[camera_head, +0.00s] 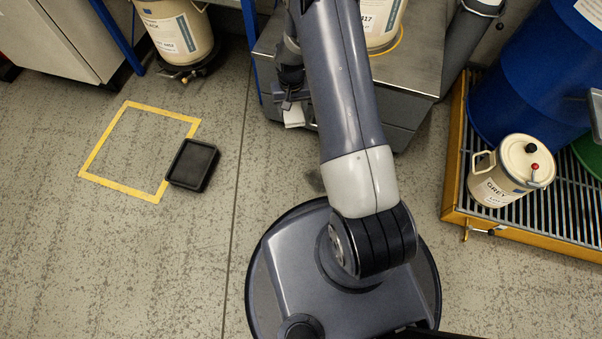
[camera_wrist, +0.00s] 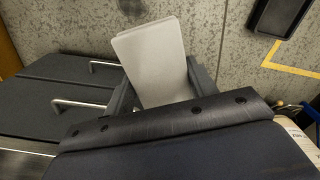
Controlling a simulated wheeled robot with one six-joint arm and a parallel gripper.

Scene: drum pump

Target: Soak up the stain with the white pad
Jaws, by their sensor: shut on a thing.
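The white pad (camera_head: 294,117) is held in my gripper (camera_head: 291,101), in front of the grey cabinet in the head view. In the wrist view the pad (camera_wrist: 152,52) stands out between the two dark fingers of my gripper (camera_wrist: 163,88), which are shut on it. A dark patch that looks like the stain (camera_head: 315,180) is on the floor, partly hidden by my arm. It also shows at the top edge of the wrist view (camera_wrist: 132,6). The pad appears to be above the floor and apart from the patch.
A black tray (camera_head: 206,151) lies on the floor at the corner of a yellow taped square (camera_head: 118,184). A grey cabinet (camera_head: 415,75) with handles stands close to my gripper. At right, a yellow-edged grating (camera_head: 518,230) bears a cream can (camera_head: 486,190) and a blue drum (camera_head: 525,75).

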